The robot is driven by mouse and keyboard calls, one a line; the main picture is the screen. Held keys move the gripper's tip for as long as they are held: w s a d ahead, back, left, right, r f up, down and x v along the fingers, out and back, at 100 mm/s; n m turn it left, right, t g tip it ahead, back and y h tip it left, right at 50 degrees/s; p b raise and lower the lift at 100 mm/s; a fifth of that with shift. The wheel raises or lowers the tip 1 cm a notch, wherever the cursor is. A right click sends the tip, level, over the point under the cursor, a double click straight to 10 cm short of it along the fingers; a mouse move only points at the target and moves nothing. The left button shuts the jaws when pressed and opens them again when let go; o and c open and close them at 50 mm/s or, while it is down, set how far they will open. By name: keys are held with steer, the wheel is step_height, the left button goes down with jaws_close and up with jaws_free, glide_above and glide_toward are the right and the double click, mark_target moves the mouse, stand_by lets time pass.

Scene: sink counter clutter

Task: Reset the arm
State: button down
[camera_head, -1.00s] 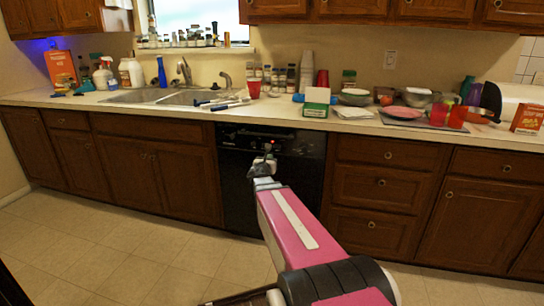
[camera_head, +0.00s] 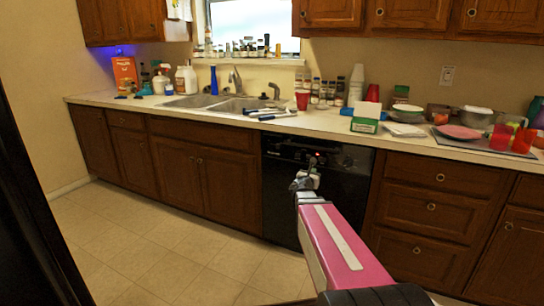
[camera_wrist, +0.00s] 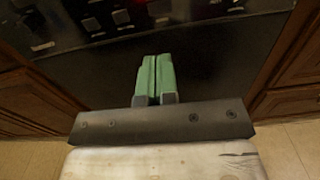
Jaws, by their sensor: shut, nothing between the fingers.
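My gripper (camera_head: 308,174) is at the end of my pink and white arm, in front of the black dishwasher (camera_head: 285,215) and below the counter edge. In the wrist view its two green fingers (camera_wrist: 155,77) lie side by side, pressed together, with nothing between them. The dishwasher's dark front fills the space beyond the fingertips in that view. I cannot tell the exact gap between the fingertips and the dishwasher front.
The counter (camera_head: 400,142) above holds a sink (camera_head: 215,103), a red cup (camera_head: 302,99), a green and white box (camera_head: 366,117), a pink plate (camera_head: 458,132) and bottles. Wood cabinets (camera_head: 200,180) flank the dishwasher. The tiled floor (camera_head: 150,250) in front is clear.

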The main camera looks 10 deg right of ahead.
steer(key=s+a+f+m+g+y, duration=0.1)
steer(key=s+f+m+g, duration=0.95)
steer(key=m, duration=0.65)
steer(key=s+a+f+m+g+y, duration=0.2)
steer(key=s+a+f+m+y, duration=0.2)
steer(key=s+a+m, duration=0.2)
steer(key=s+a+f+m+g+y, duration=0.2)
steer(key=s+a+f+m+y, duration=0.2)
steer(key=s+a, duration=0.3)
steer(key=shift+s+a+f+m+y, duration=0.2)
steer(key=shift+a+m+y, duration=0.3)
steer(key=shift+a+m, duration=0.35)
steer(key=shift+g, duration=0.25)
